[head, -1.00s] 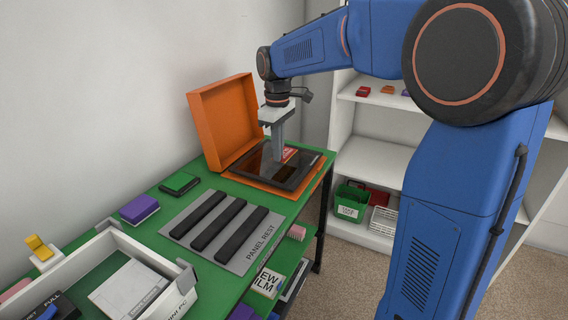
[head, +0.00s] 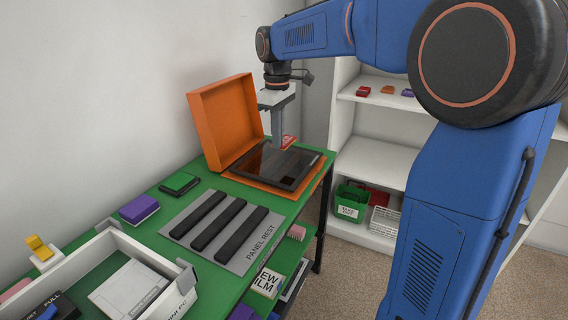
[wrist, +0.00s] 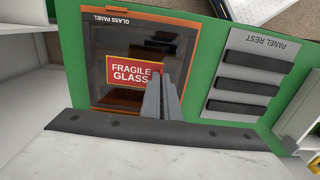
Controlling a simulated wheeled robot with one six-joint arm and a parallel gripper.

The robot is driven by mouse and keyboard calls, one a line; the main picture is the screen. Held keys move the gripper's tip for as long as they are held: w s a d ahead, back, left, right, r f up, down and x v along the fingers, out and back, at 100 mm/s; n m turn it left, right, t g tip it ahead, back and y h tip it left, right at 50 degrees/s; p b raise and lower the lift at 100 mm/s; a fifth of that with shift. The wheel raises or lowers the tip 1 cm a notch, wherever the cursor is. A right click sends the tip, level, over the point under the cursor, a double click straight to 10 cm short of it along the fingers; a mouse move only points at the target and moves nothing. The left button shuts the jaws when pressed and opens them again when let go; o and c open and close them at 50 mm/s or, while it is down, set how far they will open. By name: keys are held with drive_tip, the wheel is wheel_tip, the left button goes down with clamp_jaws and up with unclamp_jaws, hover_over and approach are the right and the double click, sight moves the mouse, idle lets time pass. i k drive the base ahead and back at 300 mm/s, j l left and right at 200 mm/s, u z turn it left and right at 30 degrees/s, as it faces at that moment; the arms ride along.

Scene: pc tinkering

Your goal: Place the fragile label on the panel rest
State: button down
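The red fragile label (head: 288,141), marked "FRAGILE GLASS", is at the tip of my gripper (head: 277,146), above the dark glass panel in the open orange case. In the wrist view my gripper (wrist: 163,98) is shut on the right edge of the fragile label (wrist: 130,71), which faces the camera. The panel rest (head: 238,259) is a grey plate with three black bars on the green table, left of and nearer than the case. The panel rest also shows at the right of the wrist view (wrist: 236,72), with nothing on its bars.
The orange case (head: 225,118) stands open at the table's far end, with the black-framed glass panel (head: 262,164) in it. White shelves (head: 385,155) stand behind.

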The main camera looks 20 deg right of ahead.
sight(221, 219)
drive_tip(key=k+l+u, duration=0.15)
drive_tip(key=l+u, duration=0.3)
drive_tip(key=k+l+u, duration=0.25)
drive_tip(key=u, duration=0.2)
drive_tip(key=l, duration=0.1)
